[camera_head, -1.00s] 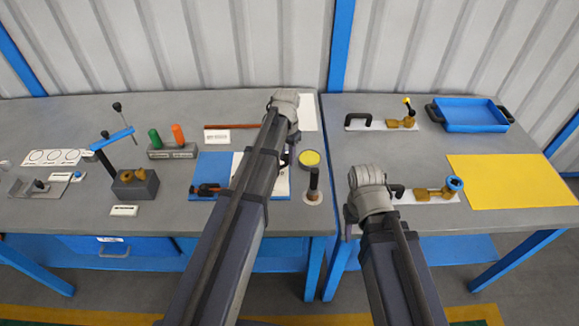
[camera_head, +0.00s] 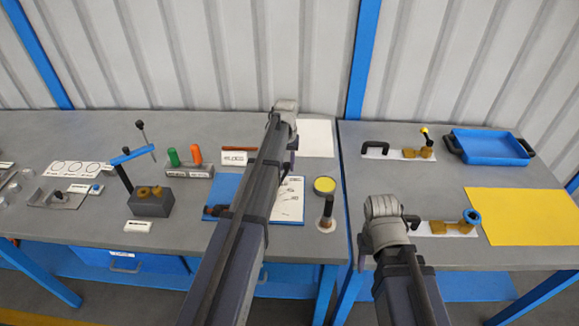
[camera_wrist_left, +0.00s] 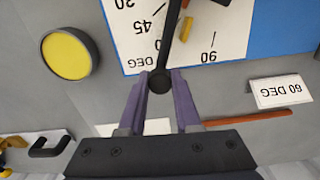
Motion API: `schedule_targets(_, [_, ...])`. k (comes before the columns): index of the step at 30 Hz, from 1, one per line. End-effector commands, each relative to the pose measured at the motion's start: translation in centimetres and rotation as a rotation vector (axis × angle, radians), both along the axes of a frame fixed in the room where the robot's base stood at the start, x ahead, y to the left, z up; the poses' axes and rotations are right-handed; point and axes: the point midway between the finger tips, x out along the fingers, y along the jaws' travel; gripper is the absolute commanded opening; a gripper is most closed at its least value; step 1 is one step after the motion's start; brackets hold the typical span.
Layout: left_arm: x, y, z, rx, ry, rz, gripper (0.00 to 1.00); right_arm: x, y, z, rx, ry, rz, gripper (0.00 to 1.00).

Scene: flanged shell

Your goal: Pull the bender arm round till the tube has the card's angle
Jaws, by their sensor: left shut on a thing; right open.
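My left gripper (camera_head: 289,164) hangs over the bender's angle sheet (camera_head: 290,206); in the left wrist view its purple fingers (camera_wrist_left: 160,100) are shut on the black knob (camera_wrist_left: 160,82) of the bender arm (camera_wrist_left: 168,45). The arm lies over the sheet between the 45 and 90 marks. A short brass piece (camera_wrist_left: 185,32) shows beside it. The card (camera_wrist_left: 282,92) reads 60 DEG; it also stands behind the blue bender board (camera_head: 225,186) in the head view. My left arm hides most of the bender and tube. My right gripper (camera_head: 362,262) is open and empty at the right table's front left.
A copper rod (camera_wrist_left: 250,119) lies behind the card. A yellow-topped round pot (camera_head: 324,185) and an upright black handle (camera_head: 327,208) stand right of the board. Orange and green cylinders (camera_head: 184,157) stand left. A blue tray (camera_head: 490,147) and yellow mat (camera_head: 525,215) lie right.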

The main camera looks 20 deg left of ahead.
Motion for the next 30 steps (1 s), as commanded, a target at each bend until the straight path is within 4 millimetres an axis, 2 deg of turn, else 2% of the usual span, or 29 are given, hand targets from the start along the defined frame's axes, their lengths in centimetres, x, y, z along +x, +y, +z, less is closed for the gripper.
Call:
schedule_targets(13, [0.09, 0.23, 0.00, 0.001, -0.002, 0.009, 0.00, 0.00, 0.00, 0.00, 0.000, 0.000, 0.000, 0.50])
schedule_targets(14, [0.09, 0.23, 0.00, 0.001, -0.002, 0.009, 0.35, 0.00, 0.00, 0.00, 0.000, 0.000, 0.000, 0.50])
schedule_targets(21, [0.05, 0.18, 0.00, 0.001, -0.001, 0.008, 0.62, 0.00, 0.00, 0.00, 0.000, 0.000, 0.000, 0.50])
schedule_targets(30, [0.04, 0.14, 0.10, 0.000, 0.000, 0.007, 0.62, 0.00, 0.00, 0.10, 0.000, 0.000, 0.000, 0.50])
